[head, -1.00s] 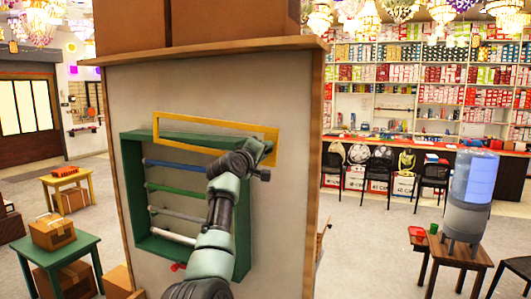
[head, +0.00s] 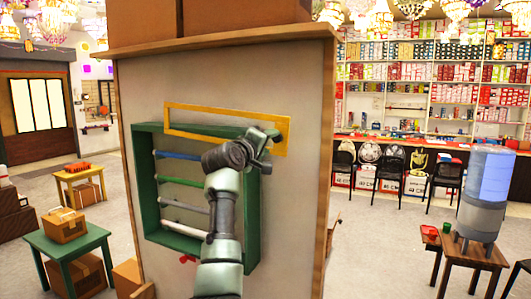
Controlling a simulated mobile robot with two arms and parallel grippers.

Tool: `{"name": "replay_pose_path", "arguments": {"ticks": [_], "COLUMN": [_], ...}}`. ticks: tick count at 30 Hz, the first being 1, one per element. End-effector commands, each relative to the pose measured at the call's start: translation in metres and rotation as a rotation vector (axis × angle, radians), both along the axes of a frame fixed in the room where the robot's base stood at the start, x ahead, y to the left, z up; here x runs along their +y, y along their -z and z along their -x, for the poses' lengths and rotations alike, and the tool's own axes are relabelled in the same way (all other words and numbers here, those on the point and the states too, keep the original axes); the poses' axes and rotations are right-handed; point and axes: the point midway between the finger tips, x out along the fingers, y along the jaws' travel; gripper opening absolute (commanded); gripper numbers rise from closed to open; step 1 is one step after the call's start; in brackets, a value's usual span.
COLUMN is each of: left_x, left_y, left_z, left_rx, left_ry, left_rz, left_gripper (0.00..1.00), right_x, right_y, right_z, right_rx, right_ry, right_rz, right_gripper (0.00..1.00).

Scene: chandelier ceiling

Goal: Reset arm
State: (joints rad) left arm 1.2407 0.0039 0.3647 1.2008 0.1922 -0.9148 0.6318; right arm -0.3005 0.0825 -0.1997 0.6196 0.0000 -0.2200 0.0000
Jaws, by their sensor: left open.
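My left arm rises from the bottom middle of the head view, in front of a white panel. Its gripper (head: 268,146) is at the upper right of a green rack, close to the lower right part of a yellow frame. It is open, and I see nothing held in it. The green rack (head: 149,190) is on the panel and holds coloured bars, blue, green and pale. My arm hides the right part of the rack. The yellow frame (head: 215,112) sits tilted across the rack's top. My right gripper is not in view.
The white panel (head: 300,190) has wooden edges and cardboard boxes on top. A green table (head: 65,243) with a carton stands at left. A water dispenser (head: 484,195) stands on a dark table at right. Chairs line a counter behind. Open floor lies on both sides.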

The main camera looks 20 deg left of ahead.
Motion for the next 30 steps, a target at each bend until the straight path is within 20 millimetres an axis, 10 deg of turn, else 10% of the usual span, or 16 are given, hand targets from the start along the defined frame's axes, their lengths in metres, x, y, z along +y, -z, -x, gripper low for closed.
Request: {"name": "replay_pose_path", "arguments": {"ticks": [23, 26, 30], "left_x": [0.000, -0.003, -0.010], "left_y": [0.005, 0.034, 0.121], "left_z": [0.019, 0.012, -0.004], "left_rx": [0.007, 0.040, 0.137], "left_ry": [0.001, -0.001, -0.002], "left_rz": [-0.003, -0.025, -0.100], "left_gripper": [0.50, 0.50, 0.50], "right_x": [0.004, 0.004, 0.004], "right_y": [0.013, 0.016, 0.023], "right_z": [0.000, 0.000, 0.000], "right_rx": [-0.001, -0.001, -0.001], "right_ry": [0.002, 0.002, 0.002], "right_rz": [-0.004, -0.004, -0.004], "right_gripper": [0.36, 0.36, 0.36]}}
